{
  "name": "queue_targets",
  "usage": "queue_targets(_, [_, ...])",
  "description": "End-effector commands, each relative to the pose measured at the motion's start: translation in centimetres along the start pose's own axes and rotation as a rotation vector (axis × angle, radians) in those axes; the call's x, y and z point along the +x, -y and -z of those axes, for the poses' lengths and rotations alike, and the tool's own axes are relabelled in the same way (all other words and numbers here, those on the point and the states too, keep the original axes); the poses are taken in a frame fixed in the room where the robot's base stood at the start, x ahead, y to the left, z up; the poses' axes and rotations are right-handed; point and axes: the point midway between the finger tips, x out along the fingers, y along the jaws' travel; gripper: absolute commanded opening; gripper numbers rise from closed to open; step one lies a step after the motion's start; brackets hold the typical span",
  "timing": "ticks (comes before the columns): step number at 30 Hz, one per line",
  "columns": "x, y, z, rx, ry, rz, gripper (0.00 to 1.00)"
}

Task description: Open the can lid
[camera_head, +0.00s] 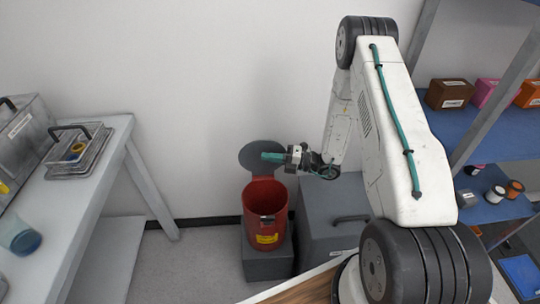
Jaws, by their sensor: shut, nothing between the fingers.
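A red can (266,213) with a yellow label stands on a grey block near the wall. Its round grey lid (262,156) is raised upright at the back of the can, and the can's mouth is open to view. My gripper (266,157) reaches in from the right, with its teal fingers shut and empty. In the picture the fingertips overlap the lid; I cannot tell whether they touch it.
A grey box (330,222) with a dark handle stands right of the can. A white table (88,200) on the left holds clear cases. A blue shelf unit (515,132) with small boxes and jars is at the right. Floor between the table and can is clear.

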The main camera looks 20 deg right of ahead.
Motion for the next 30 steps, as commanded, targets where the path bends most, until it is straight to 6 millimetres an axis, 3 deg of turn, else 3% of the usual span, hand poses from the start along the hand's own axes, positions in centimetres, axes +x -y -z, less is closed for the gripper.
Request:
queue_targets(4, [-0.9, -0.2, 1.9, 0.003, 0.007, 0.002, 0.0])
queue_targets(9, [-5.2, -0.3, 1.6, 0.001, 0.009, 0.002, 0.0])
queue_targets(16, [-9.1, -0.4, 1.7, 0.0, 0.005, 0.001, 0.0])
queue_targets(21, [-10.2, -0.4, 1.7, 0.001, 0.003, 0.001, 0.0])
queue_targets(30, [-10.4, -0.3, 1.9, -0.073, -0.008, 0.008, 0.0])
